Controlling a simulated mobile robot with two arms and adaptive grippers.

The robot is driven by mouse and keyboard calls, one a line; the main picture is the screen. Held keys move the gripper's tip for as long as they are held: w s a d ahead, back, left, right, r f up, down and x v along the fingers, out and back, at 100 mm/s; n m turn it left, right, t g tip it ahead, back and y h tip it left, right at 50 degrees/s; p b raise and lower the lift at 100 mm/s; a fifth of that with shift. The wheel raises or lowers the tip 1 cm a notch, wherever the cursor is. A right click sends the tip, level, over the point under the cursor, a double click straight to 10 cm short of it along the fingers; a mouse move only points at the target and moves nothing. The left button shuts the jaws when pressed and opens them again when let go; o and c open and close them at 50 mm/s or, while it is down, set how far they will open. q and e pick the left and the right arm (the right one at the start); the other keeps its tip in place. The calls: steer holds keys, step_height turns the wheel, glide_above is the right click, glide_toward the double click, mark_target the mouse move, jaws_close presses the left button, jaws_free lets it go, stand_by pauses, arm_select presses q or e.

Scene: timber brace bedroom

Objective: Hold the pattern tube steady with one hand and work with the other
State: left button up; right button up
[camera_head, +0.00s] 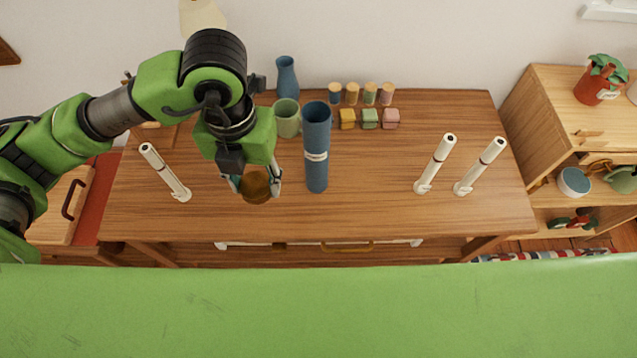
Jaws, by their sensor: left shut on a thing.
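A tall blue tube with a white label band (317,172), which looks like the pattern tube, stands upright on the wooden table (375,215), its open dark top towards me. My left gripper (255,184) points down just left of the tube, apart from it. Its fingers are shut on a round brown thing (257,189), seen from above, low over or on the table; I cannot tell which. The arm hides part of the table behind it. My right gripper is not in view.
One white stick (167,174) is at left, two more (436,163) (480,166) at right. A green mug (287,120), blue vase (287,79), spools (370,93) and small coloured blocks (369,118) line the back. The front right tabletop is clear. A shelf (550,112) stands at right.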

mark_target(268, 193)
arm_select(q)
steer(key=n, duration=0.1)
steer(key=d+f+n, duration=0.1)
steer(key=n, duration=0.1)
steer(key=s+n, duration=0.1)
steer(key=n, duration=0.1)
steer(key=shift+d+f+b, duration=0.25)
steer(key=shift+f+b, duration=0.1)
steer(key=n, duration=0.1)
steer(key=d+f+n, duration=0.1)
steer(key=n, duration=0.1)
steer(key=shift+s, duration=0.3)
steer(key=w+f+n, duration=0.4)
steer(key=w+f, duration=0.1)
steer(key=w+f+n+b, duration=0.1)
steer(key=w+f+n, duration=0.3)
steer(key=w+f, duration=0.1)
steer(key=shift+w+f, duration=0.25)
steer(key=shift+w, duration=0.35)
steer(key=shift+w+f, duration=0.35)
steer(key=shift+f, duration=0.1)
step_height(268, 193, down, 3)
steer(key=shift+w, duration=0.15)
steer(key=shift+a+f, duration=0.1)
steer(key=shift+f, duration=0.15)
